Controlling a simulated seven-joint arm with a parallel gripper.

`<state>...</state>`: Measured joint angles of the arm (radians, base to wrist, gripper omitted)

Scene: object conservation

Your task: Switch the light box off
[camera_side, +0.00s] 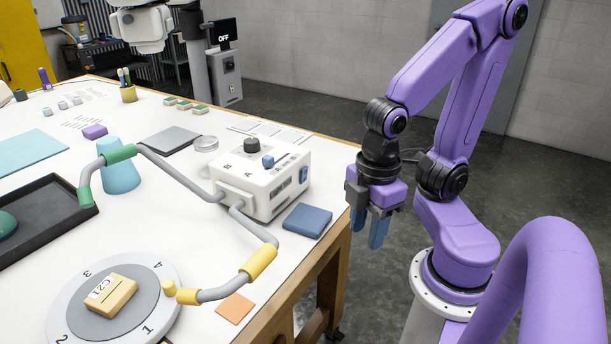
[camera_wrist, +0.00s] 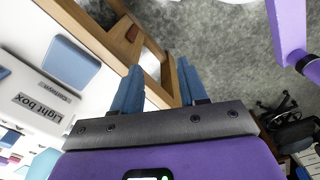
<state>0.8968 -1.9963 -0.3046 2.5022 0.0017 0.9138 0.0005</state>
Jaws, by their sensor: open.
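The light box (camera_side: 240,197) is a white box near the table's right edge in the side view. It has a black knob (camera_side: 251,145) and a small blue control (camera_side: 267,161) on top, and a blue switch (camera_side: 303,175) on its right face. In the wrist view the light box (camera_wrist: 30,88) shows at the left, with a "Light box" label. My gripper (camera_side: 368,238) is open and empty, pointing down just beyond the table edge, to the right of the box. Its blue fingers also show in the wrist view (camera_wrist: 160,72), over the table edge and floor.
A blue square pad (camera_side: 307,220) lies beside the box. Jointed grey tubes (camera_side: 180,172) with green and yellow sleeves reach from the box over the table. A round numbered plate (camera_side: 70,327) holds a tan block (camera_side: 111,295). A screen (camera_side: 223,36) behind reads OFF.

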